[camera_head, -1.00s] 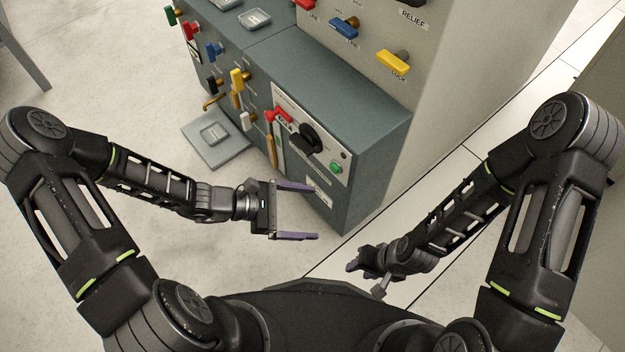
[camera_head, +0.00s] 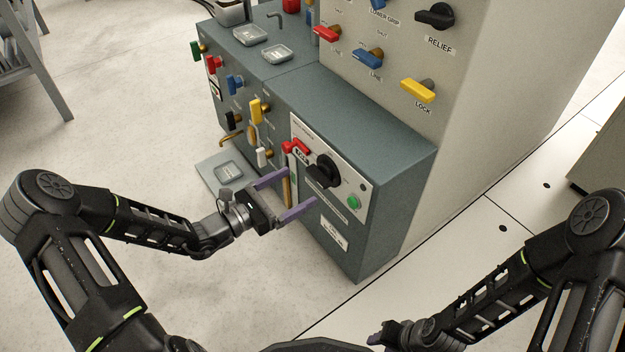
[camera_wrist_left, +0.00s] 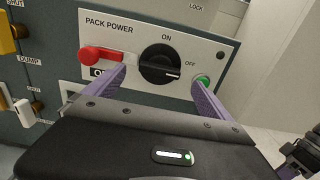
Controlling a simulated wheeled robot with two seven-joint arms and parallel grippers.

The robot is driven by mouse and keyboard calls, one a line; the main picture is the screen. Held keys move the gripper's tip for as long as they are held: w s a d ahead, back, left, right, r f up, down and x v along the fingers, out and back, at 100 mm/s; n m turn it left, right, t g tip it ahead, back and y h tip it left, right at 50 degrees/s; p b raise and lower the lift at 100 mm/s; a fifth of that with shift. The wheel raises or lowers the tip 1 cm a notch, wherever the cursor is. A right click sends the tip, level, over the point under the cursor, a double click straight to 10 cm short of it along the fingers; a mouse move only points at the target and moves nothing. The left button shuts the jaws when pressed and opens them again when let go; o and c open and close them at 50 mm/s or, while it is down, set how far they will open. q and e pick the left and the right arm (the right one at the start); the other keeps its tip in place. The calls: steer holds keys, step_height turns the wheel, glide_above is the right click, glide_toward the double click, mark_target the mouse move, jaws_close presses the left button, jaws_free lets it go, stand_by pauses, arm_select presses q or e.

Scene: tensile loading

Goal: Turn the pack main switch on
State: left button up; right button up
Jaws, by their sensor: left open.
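The pack main switch is a black rotary knob (camera_head: 323,172) on the white PACK POWER panel (camera_head: 350,184) of the grey-green cabinet. In the left wrist view the knob (camera_wrist_left: 160,66) has ON above it and OFF to its right; its pale mark points right, towards OFF. My left gripper (camera_head: 299,193) is open and empty in front of the panel. In the wrist view its purple fingers (camera_wrist_left: 160,80) appear on either side of the knob's lower part, apparently short of it. My right gripper (camera_head: 385,338) is low at the bottom edge, its jaws unclear.
A red handle (camera_head: 296,147) is left of the knob, and a green button (camera_head: 354,202) is to its lower right. Several coloured valve handles, such as a yellow one (camera_head: 256,110), stick out of the cabinet further left.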

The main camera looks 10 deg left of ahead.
mark_target(314, 178)
arm_select(q)
steer(key=b+x, duration=0.1)
steer(key=x, duration=0.5)
steer(key=shift+b, duration=0.35)
steer(key=shift+c, duration=0.4)
